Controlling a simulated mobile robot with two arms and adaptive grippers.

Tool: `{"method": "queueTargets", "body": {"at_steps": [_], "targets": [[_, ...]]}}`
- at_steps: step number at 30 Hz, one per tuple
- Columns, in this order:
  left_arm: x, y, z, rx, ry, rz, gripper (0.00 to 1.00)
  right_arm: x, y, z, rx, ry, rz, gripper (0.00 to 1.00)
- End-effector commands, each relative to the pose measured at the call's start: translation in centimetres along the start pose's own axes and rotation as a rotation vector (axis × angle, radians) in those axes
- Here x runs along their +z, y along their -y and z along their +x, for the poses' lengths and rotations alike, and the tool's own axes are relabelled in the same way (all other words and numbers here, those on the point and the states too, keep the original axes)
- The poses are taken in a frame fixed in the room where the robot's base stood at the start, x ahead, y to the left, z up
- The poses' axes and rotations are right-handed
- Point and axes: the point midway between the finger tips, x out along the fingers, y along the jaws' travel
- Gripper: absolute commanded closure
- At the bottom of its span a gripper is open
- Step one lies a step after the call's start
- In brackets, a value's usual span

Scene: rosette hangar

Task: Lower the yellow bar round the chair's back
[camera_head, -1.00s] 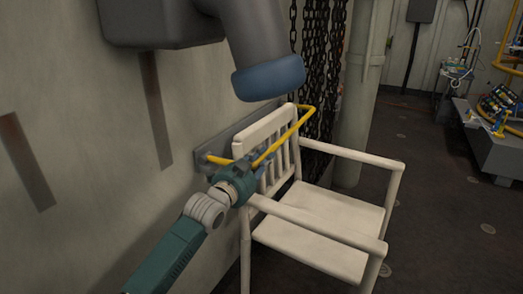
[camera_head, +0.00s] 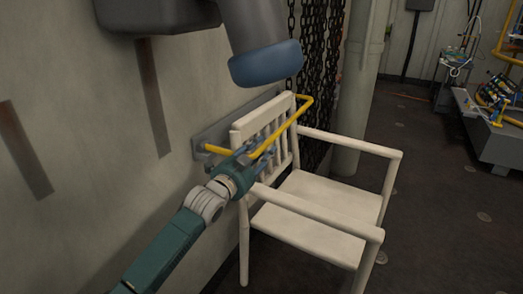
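The white wooden chair (camera_head: 322,193) stands beside the wall, its slatted back (camera_head: 268,140) towards the wall. The yellow bar (camera_head: 284,132) comes from a grey wall plate, passes in front of the chair's back and bends in beyond its far side. It lies around the back, just below the top rail, and looks about level. My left gripper (camera_head: 258,155) is at the bar's near corner, in front of the back's near side. Its fingers overlap the bar, and I cannot tell whether they are closed on it. My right gripper is not in view.
The wall plate (camera_head: 212,133) is behind the chair. Dark chains (camera_head: 315,60) and a pale pipe (camera_head: 356,80) stand beyond it. A thick grey pipe with a blue collar (camera_head: 265,64) hangs above the chair's back. The floor at right (camera_head: 440,220) is clear.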

Motion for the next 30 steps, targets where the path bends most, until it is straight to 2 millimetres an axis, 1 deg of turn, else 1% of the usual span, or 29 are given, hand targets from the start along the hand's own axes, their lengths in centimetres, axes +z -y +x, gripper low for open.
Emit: {"method": "queueTargets", "body": {"at_steps": [5,8,11,21,25,30], "targets": [[-0.1,0.1,-0.1,-0.002,-0.001,0.000,0.66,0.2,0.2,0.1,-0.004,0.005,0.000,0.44],[0.0,0.2,-0.7,-0.003,-0.002,0.001,0.66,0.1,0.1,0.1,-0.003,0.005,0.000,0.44],[0.0,0.1,-2.0,-0.002,-0.001,0.001,0.66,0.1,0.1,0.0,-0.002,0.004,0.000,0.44],[0.1,0.0,-9.1,0.000,0.000,0.002,0.66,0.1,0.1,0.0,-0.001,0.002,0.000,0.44],[0.1,0.0,-10.9,0.000,0.000,0.001,0.66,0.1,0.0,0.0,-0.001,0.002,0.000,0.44],[0.0,0.0,-11.9,0.000,0.000,0.001,0.66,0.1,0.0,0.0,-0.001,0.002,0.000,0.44]]}}
